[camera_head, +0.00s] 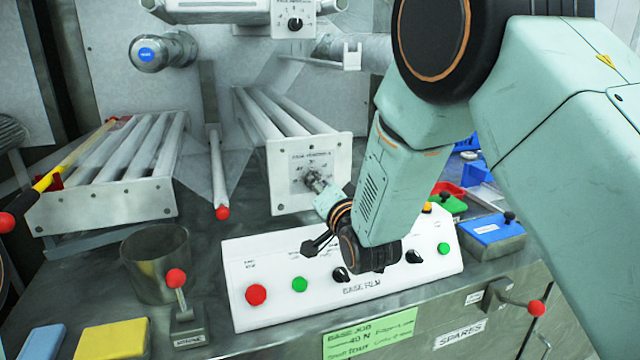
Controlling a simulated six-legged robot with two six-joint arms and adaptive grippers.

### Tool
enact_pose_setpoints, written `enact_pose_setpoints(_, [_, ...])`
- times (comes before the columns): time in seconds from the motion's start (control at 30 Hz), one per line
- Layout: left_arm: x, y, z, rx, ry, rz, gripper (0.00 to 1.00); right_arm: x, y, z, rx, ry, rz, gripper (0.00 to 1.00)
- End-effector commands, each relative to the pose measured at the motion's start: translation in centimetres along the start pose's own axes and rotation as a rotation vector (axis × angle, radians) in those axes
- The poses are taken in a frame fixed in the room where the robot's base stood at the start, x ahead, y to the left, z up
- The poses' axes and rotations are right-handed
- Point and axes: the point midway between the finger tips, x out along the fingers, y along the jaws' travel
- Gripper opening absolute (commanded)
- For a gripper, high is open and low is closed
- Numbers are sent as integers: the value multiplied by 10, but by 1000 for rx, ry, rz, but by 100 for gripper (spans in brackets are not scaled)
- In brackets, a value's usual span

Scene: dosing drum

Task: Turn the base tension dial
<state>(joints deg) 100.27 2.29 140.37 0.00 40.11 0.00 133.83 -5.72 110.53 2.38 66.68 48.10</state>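A white plate (285,158) on the front of the middle roller unit carries a dial face with small lettering that seems to read "tension". My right arm comes in from the right. A second tension dial (295,24) with a black knob is at the top. My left gripper is not in view.
Below my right wrist is a white "BASE FILM" console (362,290) with buttons and black knobs. A metal cup (157,264) and red-knobbed lever (178,282) stand left of it. Rollers (130,152) are at left.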

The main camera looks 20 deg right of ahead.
Motion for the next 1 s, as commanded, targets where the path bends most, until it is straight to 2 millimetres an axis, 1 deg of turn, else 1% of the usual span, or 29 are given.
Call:
enact_pose_setpoints(0.23, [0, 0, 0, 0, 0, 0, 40, 0, -1, 0, -1, 0, -3, 1])
enact_pose_setpoints(0.27, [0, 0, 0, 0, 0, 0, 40, 0, -1, 0, -2, 0, -3, 34])
enact_pose_setpoints(0.5, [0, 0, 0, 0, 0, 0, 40, 0, -1, 0, -2, 0, -2, 55])
enact_pose_setpoints(0.83, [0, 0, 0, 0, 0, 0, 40, -1, 0, 0, -2, 0, 0, 56])
enact_pose_setpoints(0.93, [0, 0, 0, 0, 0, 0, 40, -8, 0, 0, -2, -1, 0, 56])
enact_pose_setpoints(1.0, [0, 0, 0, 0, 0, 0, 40, -17, 0, 0, -2, -1, 0, 56])
